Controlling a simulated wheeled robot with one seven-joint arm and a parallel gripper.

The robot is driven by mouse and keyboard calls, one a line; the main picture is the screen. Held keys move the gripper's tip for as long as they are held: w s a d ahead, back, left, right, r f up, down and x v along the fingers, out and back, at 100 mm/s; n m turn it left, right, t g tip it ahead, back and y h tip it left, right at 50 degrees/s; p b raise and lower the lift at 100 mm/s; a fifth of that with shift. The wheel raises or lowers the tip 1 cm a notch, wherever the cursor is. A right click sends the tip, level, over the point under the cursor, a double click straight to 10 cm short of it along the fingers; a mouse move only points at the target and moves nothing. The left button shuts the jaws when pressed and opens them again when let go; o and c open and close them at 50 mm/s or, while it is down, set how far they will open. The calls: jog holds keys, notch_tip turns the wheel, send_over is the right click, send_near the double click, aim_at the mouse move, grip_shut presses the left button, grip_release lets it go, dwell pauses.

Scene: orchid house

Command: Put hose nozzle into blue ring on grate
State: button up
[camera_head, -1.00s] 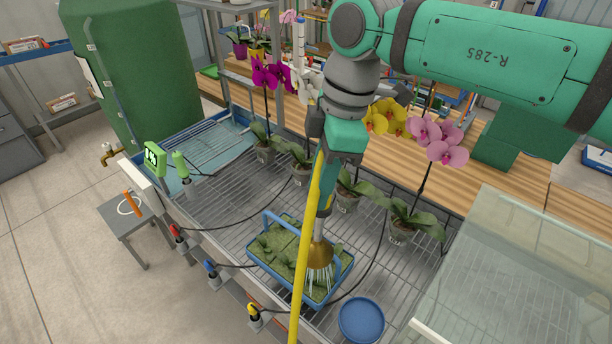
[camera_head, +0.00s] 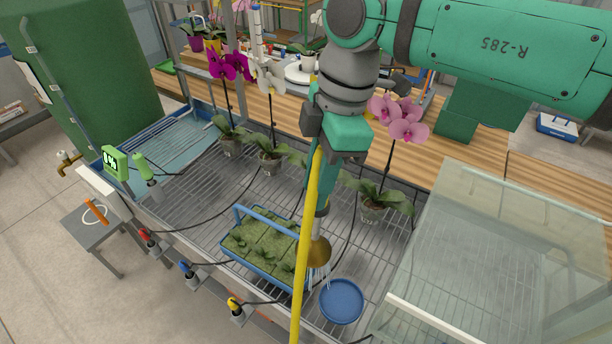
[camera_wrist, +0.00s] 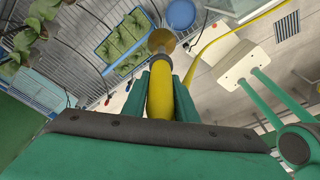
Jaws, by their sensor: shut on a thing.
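My gripper (camera_head: 321,192) is shut on the hose nozzle (camera_head: 319,251), which has a brass rose head pointing down and a yellow hose trailing from it. Thin water streams fall from the head. The nozzle is above the grate, at the right edge of the blue seedling tray (camera_head: 262,286). The blue ring (camera_head: 341,301) lies on the grate just right of the tray, nearer the front; it looks like a round dish. In the wrist view, the nozzle head (camera_wrist: 161,41) shows beyond my fingers, with the blue ring (camera_wrist: 181,13) ahead to its right.
The tray's arched blue handle (camera_head: 262,219) stands up beside the nozzle. Potted orchids (camera_head: 374,208) line the back of the grate (camera_head: 195,210). A glass cover (camera_head: 450,250) is at right. Red, blue and yellow plugs (camera_head: 236,312) with black cables line the front edge.

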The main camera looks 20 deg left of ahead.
jog(key=s+d+r, duration=0.1)
jog(key=s+d, duration=0.1)
jog(key=d, duration=0.5)
jog(key=shift+s+d+r+t, duration=0.15)
jog(key=shift+t, duration=0.15)
jog(key=shift+s+d+f, duration=0.25)
jog(key=shift+d+f, duration=0.15)
jog(key=shift+f, duration=0.15)
notch_tip(320, 180, down, 12)
dwell(1.2)
jog(key=shift+a, duration=0.1)
